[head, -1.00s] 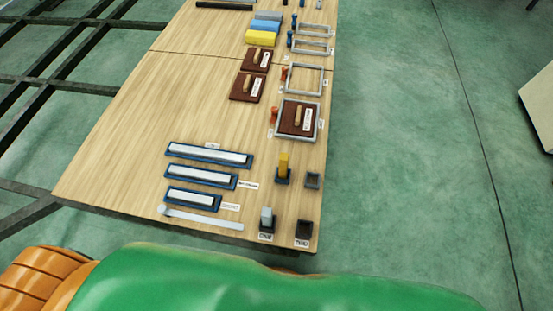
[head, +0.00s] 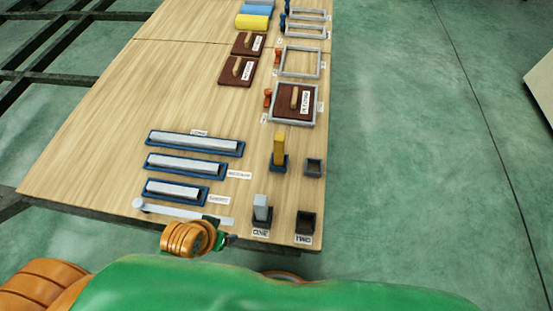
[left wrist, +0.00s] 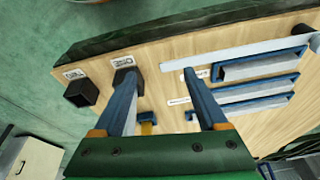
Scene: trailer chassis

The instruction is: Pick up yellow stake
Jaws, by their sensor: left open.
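The yellow stake (head: 279,147) stands upright in a blue holder (head: 277,165) near the right side of the wooden table. In the left wrist view the yellow stake (left wrist: 147,127) shows low between the fingers, partly hidden by the gripper body. My left gripper (head: 226,240) is at the table's front edge, in front and to the left of the stake, and apart from it. In the left wrist view this gripper (left wrist: 158,80) is open with nothing between its fingertips. My right gripper is not in view.
A grey stake (head: 261,206) stands at label ONE, near my left gripper. An empty dark holder (head: 305,222) sits at TWO, and a small grey holder (head: 313,167) is right of the yellow stake. Blue trays (head: 195,143) and a pale bar (head: 182,212) lie left.

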